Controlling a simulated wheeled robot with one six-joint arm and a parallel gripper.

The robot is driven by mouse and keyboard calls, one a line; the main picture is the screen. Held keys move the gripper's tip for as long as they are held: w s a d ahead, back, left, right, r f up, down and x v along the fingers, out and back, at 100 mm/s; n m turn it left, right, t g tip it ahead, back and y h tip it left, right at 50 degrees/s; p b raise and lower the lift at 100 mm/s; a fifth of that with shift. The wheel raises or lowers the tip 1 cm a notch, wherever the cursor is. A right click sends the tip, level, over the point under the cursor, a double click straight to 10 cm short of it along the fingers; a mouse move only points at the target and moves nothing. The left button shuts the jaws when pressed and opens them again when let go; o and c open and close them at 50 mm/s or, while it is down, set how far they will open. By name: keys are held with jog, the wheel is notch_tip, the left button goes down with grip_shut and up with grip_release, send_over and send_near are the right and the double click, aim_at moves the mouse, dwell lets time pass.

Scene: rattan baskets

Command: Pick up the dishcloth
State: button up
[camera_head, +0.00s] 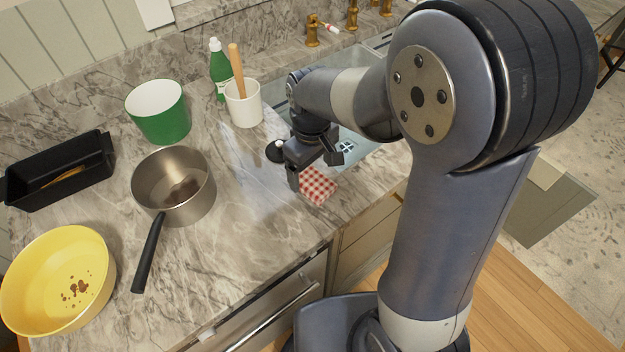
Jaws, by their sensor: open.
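The dishcloth (318,187) is a small red-and-white checked cloth. It lies on the marble counter near the front edge, left of the sink. My gripper (314,174) is open and reaches down over the cloth's upper left side. One finger shows at the cloth's left edge and the other near its upper right. I cannot tell whether the fingers touch the cloth. Part of the cloth is hidden behind the gripper.
A steel saucepan (172,188), a green pot (160,112), a yellow bowl (60,282) and a black loaf pan (58,172) stand to the left. A white cup (243,104) and a green bottle (219,70) stand behind. Counter left of the cloth is clear.

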aim_at(312, 179)
jog(key=shift+w+f, duration=0.1)
jog(key=shift+f, duration=1.6)
jog(key=c, duration=1.1)
